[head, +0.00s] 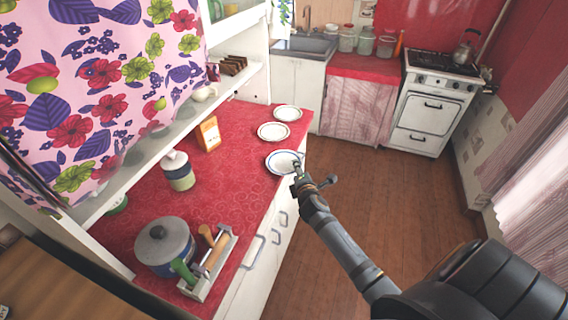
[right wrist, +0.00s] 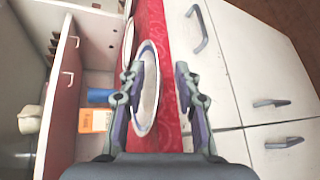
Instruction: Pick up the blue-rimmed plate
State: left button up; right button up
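The blue-rimmed plate (head: 279,161) lies on the red-covered counter near its right edge. It is white with a blue ring. My right gripper (head: 297,172) is at the plate's right, counter-edge side in the head view. In the right wrist view, the gripper (right wrist: 158,75) is open, and the plate (right wrist: 147,98) shows edge-on behind and between the fingers, closer to the left finger. I cannot tell whether a finger touches the plate. Nothing is gripped. My left gripper is not in view.
Two other white plates, a middle one (head: 273,131) and a far one (head: 287,113), lie beyond on the counter (head: 232,190). An orange box (head: 208,133), a canister (head: 178,171), a pot (head: 164,246) and a utensil caddy (head: 211,266) stand left and nearer. Drawer handles (head: 275,237) line the front.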

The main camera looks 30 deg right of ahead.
jog(key=shift+s, duration=0.15)
jog(key=shift+c, duration=1.1)
grip_shut()
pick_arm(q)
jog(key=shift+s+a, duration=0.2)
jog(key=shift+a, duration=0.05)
pick_arm(e)
jog(key=shift+r, duration=0.15)
